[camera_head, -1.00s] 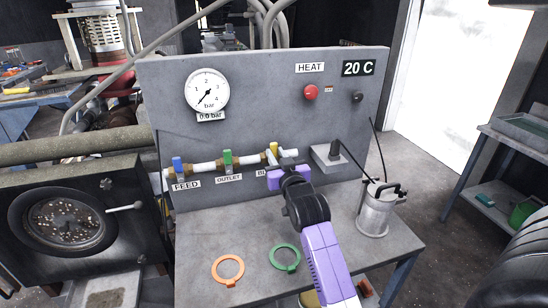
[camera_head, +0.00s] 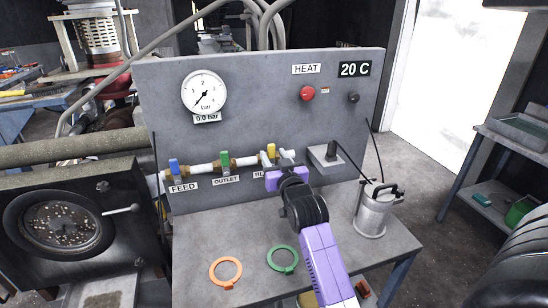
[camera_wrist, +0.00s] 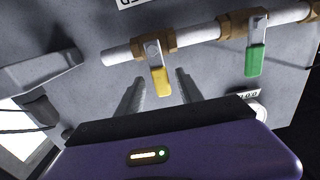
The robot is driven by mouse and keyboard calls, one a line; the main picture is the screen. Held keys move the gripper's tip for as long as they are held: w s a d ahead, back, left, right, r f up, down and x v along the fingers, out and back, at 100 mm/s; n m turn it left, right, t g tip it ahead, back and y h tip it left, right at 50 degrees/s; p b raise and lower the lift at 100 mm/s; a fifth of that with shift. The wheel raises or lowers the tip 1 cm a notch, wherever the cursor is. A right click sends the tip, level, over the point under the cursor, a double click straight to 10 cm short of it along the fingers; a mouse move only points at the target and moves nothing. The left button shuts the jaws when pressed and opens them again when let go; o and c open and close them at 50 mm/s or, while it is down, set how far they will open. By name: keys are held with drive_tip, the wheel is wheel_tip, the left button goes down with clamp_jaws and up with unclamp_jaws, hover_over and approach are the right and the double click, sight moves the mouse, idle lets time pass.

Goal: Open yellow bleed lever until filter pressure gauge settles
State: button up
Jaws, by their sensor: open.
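The yellow bleed lever (camera_head: 270,151) stands upright on the right end of the white pipe. It also shows in the wrist view (camera_wrist: 161,80), where it appears between my two spread fingers. My gripper (camera_wrist: 158,88) is open with nothing held; I cannot tell whether a finger touches the lever. In the head view my gripper (camera_head: 285,172) is just right of and below the lever and partly covers the label under it. The round pressure gauge (camera_head: 204,92) has its needle at the low end, and its plate reads 0.0 bar.
A green outlet lever (camera_head: 225,159) and a blue feed lever (camera_head: 174,166) stand upright on the same pipe to the left. A red button (camera_head: 307,93) is on the panel. An orange ring (camera_head: 226,272), a green ring (camera_head: 283,259) and a metal can (camera_head: 374,212) are on the bench.

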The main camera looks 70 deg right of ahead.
drive_tip(key=shift+a, duration=0.1)
drive_tip(key=b+v, duration=0.1)
drive_tip(key=v, duration=0.6)
drive_tip(key=shift+s+a+b, duration=0.25)
drive_tip(key=shift+b, duration=0.15)
